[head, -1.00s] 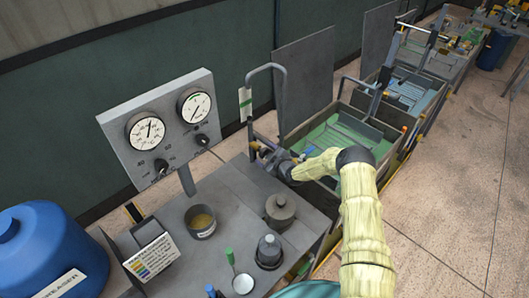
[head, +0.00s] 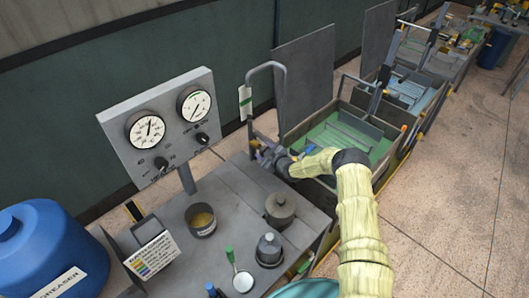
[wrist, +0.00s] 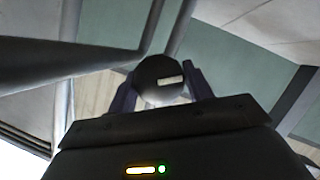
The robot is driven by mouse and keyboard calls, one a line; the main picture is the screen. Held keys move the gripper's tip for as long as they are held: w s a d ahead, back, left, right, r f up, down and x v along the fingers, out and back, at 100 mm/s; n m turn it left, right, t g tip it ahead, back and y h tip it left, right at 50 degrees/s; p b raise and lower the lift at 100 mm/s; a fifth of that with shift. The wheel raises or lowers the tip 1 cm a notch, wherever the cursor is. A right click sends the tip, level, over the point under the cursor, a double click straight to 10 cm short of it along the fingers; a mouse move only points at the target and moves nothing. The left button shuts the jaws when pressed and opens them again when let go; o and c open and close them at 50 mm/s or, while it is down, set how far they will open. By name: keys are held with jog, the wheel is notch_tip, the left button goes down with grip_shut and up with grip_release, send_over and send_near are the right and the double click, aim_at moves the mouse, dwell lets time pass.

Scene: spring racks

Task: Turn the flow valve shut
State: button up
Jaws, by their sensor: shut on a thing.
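In the wrist view, a round dark knob (wrist: 156,72) with a pale bar mark on its face sits between my two dark fingers. I take it to be the flow valve. In the head view, my gripper (head: 265,152) reaches the lower part of a bent grey pipe (head: 283,95) beside the green tank; the knob itself is mostly hidden there by my gripper and wrist. My gripper is shut on the knob. How far the valve is turned is not clear from the head view.
A gauge panel (head: 158,108) with two dials and two knobs stands left of the pipe. A green tank (head: 345,140) lies right of my gripper.

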jog(key=b, duration=0.2)
jog(key=shift+f+m+b, duration=0.25)
jog(key=shift+m+b, duration=0.05)
jog(key=shift+b, duration=0.05)
jog(key=m+g+b, duration=0.1)
jog(key=b, duration=0.6)
jog(key=shift+m+y, duration=0.4)
jog(key=shift+r+m+g+b, duration=0.2)
jog(key=shift+m+g+b, duration=0.15)
jog(key=shift+b, duration=0.85)
jog(key=o, duration=1)
jog(key=shift+c, duration=0.2)
jog(key=shift+d+r, duration=0.1)
jog(key=shift+d, duration=0.1)
